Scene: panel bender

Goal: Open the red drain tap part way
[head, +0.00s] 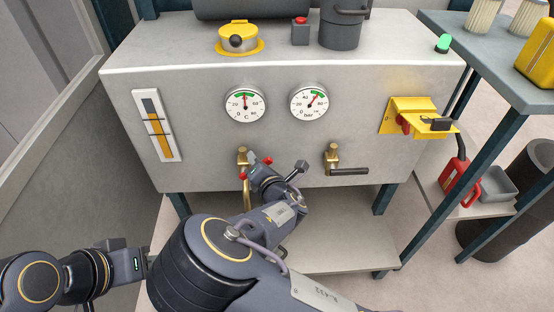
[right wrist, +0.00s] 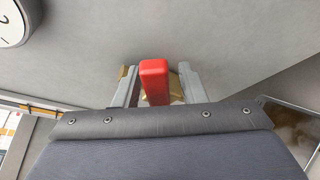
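The red drain tap is on the front of the grey machine, low and left of centre. In the head view its red handle (head: 267,160) shows at the end of my right gripper (head: 254,168), which hides part of the tap. A brass valve body (head: 242,155) and a bent brass pipe (head: 246,192) are beside it. In the right wrist view the red handle (right wrist: 155,80) stands between the two fingers of my right gripper (right wrist: 157,88). The fingers are apart, with a clear gap on the handle's right. My left arm ends low at the left; its fingers are hidden.
A second brass valve (head: 332,157) with a dark lever sits to the right. Two dials (head: 245,104) and a level gauge (head: 154,125) are on the panel. A yellow bracket (head: 408,115) sticks out at the right. A shelf (head: 335,240) lies below.

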